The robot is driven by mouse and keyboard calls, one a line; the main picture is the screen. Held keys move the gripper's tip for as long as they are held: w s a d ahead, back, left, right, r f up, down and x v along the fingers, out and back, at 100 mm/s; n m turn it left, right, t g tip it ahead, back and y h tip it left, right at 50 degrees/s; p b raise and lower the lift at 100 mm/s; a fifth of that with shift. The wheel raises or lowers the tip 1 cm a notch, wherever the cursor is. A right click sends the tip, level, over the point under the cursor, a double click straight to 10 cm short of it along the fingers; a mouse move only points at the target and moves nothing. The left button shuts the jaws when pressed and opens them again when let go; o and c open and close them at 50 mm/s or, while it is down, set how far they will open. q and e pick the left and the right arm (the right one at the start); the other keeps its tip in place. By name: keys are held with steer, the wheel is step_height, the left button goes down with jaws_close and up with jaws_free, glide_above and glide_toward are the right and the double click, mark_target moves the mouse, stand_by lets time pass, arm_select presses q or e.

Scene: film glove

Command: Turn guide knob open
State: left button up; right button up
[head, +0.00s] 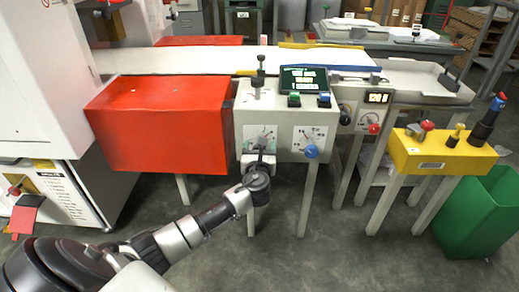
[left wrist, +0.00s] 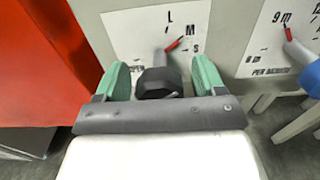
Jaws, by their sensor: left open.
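The guide knob (left wrist: 158,83) is dark, on a white dial plate (left wrist: 130,27) with L, M and S marks and a partly covered word at lower left. Its red-tipped pointer (left wrist: 174,45) points up and right, near M. In the head view the same dial plate (head: 260,133) is on the front of the grey control box, and my gripper largely hides the knob. My left gripper (head: 262,155) is at the knob; in the left wrist view its green pads (left wrist: 162,76) are apart, one on each side of the knob. I cannot tell whether they touch it. My right gripper is not in view.
A second dial with a blue knob (head: 312,151) is close on the right. A red box (head: 160,120) adjoins on the left. A black-handled lever (head: 260,75) and a small display (head: 304,79) are on top. A yellow control box (head: 443,153) stands at right.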

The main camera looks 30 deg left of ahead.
arm_select(q)
steer(key=c, duration=0.9)
steer(key=shift+c, duration=0.2)
